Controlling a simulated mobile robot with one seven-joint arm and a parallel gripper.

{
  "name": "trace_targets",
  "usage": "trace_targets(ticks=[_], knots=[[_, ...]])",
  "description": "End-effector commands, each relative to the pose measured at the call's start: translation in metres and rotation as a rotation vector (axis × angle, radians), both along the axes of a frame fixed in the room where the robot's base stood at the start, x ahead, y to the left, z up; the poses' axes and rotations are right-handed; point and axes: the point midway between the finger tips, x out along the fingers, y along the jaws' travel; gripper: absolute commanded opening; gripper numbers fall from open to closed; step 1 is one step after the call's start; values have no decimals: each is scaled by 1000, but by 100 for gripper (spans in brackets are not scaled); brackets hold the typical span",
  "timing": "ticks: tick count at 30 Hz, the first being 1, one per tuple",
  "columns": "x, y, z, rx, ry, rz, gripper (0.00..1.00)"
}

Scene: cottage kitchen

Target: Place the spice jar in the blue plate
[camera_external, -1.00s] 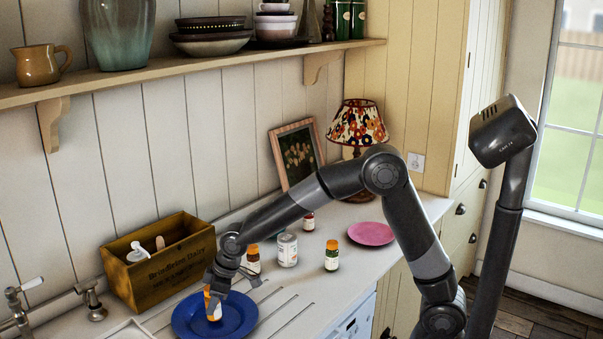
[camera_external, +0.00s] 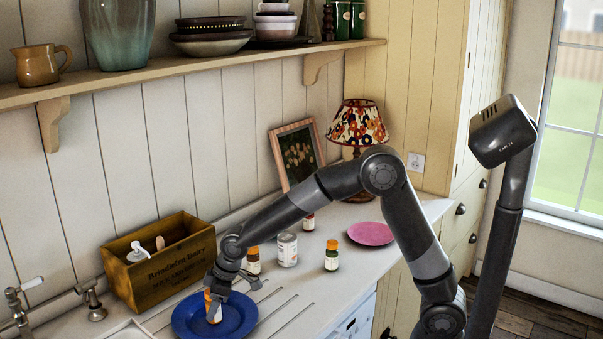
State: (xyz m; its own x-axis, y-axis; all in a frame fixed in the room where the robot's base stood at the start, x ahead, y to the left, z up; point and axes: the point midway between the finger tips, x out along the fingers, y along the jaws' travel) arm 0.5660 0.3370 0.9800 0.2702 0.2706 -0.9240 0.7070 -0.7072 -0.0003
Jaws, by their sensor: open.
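The blue plate (camera_external: 240,314) lies on the counter beside the sink. A spice jar (camera_external: 213,307) with an orange and white body is on the plate, partly hidden by my gripper. My gripper (camera_external: 229,288) is open, just above the jar, with its fingers at the jar's upper part. I cannot tell whether a finger touches it. Another jar with an orange lid (camera_external: 253,260) stands behind my gripper.
A tin can (camera_external: 287,249) stands among the jars. A pink plate (camera_external: 371,234) lies near the lamp (camera_external: 357,130). A wooden box (camera_external: 165,270) stands left of the blue plate, near the tap (camera_external: 90,300). A shelf (camera_external: 190,62) runs above.

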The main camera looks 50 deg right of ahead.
Motion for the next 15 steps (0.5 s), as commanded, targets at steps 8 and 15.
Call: trace_targets(ticks=[8, 15], knots=[[-11, -12, 42, 3, -5, -3, 59], [-24, -25, 87, 2, -4, -2, 59]])
